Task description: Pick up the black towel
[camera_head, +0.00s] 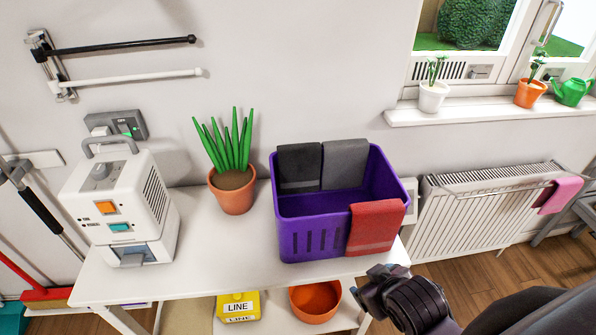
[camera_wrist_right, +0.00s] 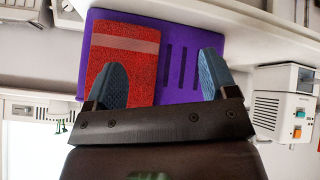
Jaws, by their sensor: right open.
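The black towel (camera_head: 299,166) hangs over the back rim of the purple basket (camera_head: 312,236), at its left. A dark grey towel (camera_head: 345,163) hangs beside it on the same rim, to its right. A red towel (camera_head: 375,226) hangs over the front rim at the right. My right gripper (camera_head: 372,285) is in front of the table's front edge, below the red towel and apart from the black one. In the right wrist view its two blue fingers (camera_wrist_right: 162,78) are spread and empty, facing the basket front (camera_wrist_right: 183,62) and red towel (camera_wrist_right: 122,42). My left gripper is not in view.
The basket stands on a white table (camera_head: 190,279). A potted plant (camera_head: 232,185) and a white machine (camera_head: 120,205) stand to its left. A yellow box (camera_head: 238,306) and an orange bowl (camera_head: 315,300) sit on the lower shelf. A radiator (camera_head: 475,215) is at right.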

